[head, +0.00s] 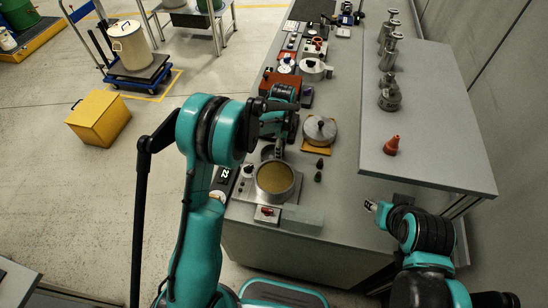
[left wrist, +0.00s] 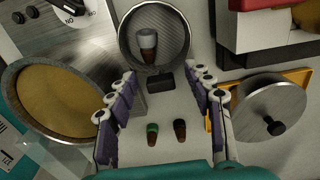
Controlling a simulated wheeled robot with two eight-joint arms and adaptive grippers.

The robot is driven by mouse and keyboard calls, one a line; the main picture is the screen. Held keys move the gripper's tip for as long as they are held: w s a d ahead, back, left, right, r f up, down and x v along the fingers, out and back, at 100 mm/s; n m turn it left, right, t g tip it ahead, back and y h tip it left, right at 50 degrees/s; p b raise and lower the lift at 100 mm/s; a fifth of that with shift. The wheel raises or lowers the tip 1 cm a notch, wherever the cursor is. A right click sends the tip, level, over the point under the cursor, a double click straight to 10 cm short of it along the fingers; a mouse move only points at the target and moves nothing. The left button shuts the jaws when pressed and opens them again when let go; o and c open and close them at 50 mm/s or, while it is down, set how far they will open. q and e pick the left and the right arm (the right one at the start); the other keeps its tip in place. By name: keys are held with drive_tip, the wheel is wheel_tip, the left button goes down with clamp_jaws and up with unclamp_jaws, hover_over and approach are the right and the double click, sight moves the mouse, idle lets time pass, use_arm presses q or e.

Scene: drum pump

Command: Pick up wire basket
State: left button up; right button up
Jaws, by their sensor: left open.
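The wire basket (left wrist: 182,48) is a round mesh cup with a metal rim and a dark block-like handle at its near side, seen in the left wrist view. A small grey and brown vial stands inside it. My left gripper (left wrist: 164,84) is open, its two fingers spread either side of the handle, with nothing visibly clamped. In the head view my left gripper (head: 277,138) hangs over the bench and largely hides the basket. My right gripper (head: 371,206) is over the bench's right side, away from the basket; its jaws are too small to read.
A pot of yellowish liquid (head: 275,180) stands close to the left finger. A lidded pot (head: 320,130) on an orange base is to the right. Two small vials (left wrist: 166,132) stand between the fingers. A raised grey shelf (head: 430,120) bounds the right side.

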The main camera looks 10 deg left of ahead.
use_arm(q)
drive_tip(key=shift+f, duration=0.3)
clamp_jaws()
drive_tip(key=shift+r, duration=0.15)
